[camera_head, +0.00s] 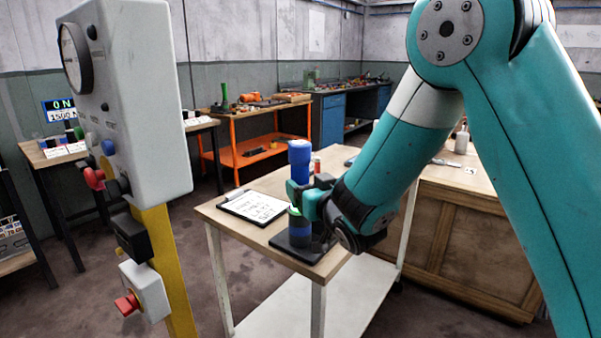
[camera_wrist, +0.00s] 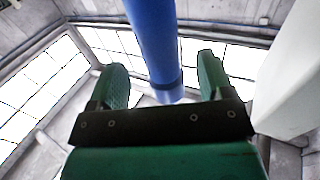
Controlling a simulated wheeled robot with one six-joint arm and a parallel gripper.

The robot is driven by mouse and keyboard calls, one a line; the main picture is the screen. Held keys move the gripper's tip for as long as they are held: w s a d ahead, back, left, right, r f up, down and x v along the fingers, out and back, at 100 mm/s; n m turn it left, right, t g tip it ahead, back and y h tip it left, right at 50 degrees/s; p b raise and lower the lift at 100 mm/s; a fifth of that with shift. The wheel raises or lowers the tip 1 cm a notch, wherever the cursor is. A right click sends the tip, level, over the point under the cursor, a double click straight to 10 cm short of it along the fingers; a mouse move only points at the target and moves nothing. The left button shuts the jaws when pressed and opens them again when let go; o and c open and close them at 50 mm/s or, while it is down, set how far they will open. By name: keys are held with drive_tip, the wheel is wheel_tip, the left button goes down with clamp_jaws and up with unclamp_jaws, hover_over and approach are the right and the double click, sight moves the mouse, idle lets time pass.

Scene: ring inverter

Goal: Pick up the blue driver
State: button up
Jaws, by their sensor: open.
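The blue driver (camera_head: 300,158) stands upright on the near part of the wooden table, above a dark base plate (camera_head: 292,246). Its upper part rises clear above my gripper. My gripper (camera_head: 301,196), with green fingers, reaches in from the right at the driver's height. In the wrist view the blue shaft of the driver (camera_wrist: 156,45) shows between the two fingertips of my gripper (camera_wrist: 162,78). The fingers are open, with a gap visible on each side of the driver. My gripper partly hides the driver's middle in the head view.
A clipboard (camera_head: 254,206) lies on the wooden table (camera_head: 232,223) left of the driver. A grey control box (camera_head: 140,120) on a yellow post stands at the left front. An orange workbench (camera_head: 250,150) stands behind. A wooden cabinet (camera_head: 470,240) is at the right.

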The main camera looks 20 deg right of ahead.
sight(304, 181)
drive_tip(key=w, duration=0.1)
drive_tip(key=w+p, duration=0.1)
drive_tip(key=w, duration=0.1)
drive_tip(key=w+p, duration=0.1)
drive_tip(key=shift+w+a+f, duration=0.1)
drive_tip(key=shift+w+a, duration=0.2)
drive_tip(key=shift+w, duration=0.1)
drive_tip(key=c, duration=1.1)
drive_tip(key=shift+c, duration=0.7)
drive_tip(key=shift+r, duration=0.2)
